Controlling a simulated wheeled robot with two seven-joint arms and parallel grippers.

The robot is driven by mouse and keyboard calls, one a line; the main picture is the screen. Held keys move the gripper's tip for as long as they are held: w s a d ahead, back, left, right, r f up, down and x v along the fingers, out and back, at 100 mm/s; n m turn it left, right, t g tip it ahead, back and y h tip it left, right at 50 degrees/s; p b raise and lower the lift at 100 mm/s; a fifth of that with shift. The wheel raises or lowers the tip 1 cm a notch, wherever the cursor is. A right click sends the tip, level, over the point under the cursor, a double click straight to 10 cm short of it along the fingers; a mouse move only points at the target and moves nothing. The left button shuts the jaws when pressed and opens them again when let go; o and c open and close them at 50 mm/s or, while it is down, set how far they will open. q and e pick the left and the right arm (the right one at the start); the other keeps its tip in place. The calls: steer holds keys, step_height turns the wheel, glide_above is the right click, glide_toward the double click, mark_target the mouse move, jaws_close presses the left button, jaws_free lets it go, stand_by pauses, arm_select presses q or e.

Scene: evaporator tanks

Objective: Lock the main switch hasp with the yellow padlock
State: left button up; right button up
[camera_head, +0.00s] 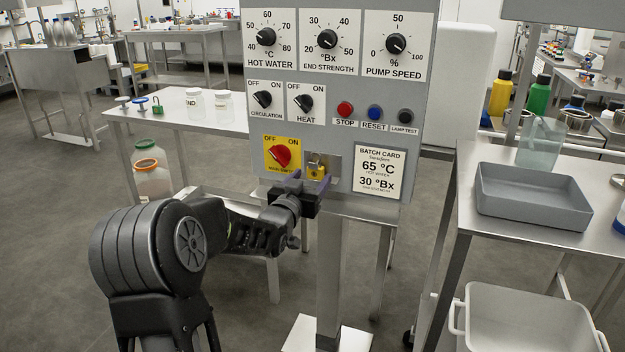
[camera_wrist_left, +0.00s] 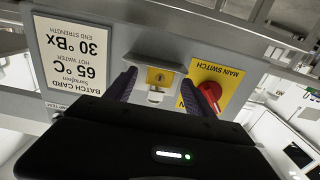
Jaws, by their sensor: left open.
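The yellow padlock (camera_head: 316,174) sits at the metal hasp (camera_head: 311,159) on the grey panel, right of the red main switch knob (camera_head: 281,155) on its yellow plate. My left gripper (camera_head: 299,188) is just below the padlock, pointing up at the panel. In the left wrist view, which is upside down, the gripper (camera_wrist_left: 168,90) is open, with one finger on each side of the padlock (camera_wrist_left: 160,76) and the hasp (camera_wrist_left: 155,97). The fingers look apart from the padlock. I cannot tell whether its shackle is closed. My right gripper is not in view.
A batch card (camera_head: 374,170) is right of the hasp. Dials and buttons fill the panel above. A steel table (camera_head: 185,122) with jars stands left. Another table (camera_head: 468,215) with a grey tray (camera_head: 535,207) stands right.

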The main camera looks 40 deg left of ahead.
arm_select(q)
steer(key=b+v, duration=0.1)
steer(key=v, duration=0.3)
stand_by(0.7)
